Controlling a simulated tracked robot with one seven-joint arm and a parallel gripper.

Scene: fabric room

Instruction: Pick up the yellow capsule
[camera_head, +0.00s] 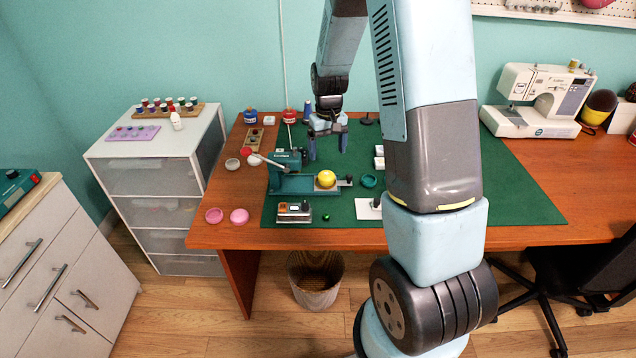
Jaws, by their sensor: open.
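The yellow capsule (326,178) is a round yellow ball that rests on the right part of a teal bench device (292,184) on the green mat. My gripper (328,152) is open and points down, behind and above the yellow capsule. Its fingers stand apart with nothing seen between them. I cannot tell the exact gap between the fingertips and the capsule.
A wooden table (215,205) carries the green mat (520,190). A sewing machine (540,98) stands right. My arm hides part of the mat.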

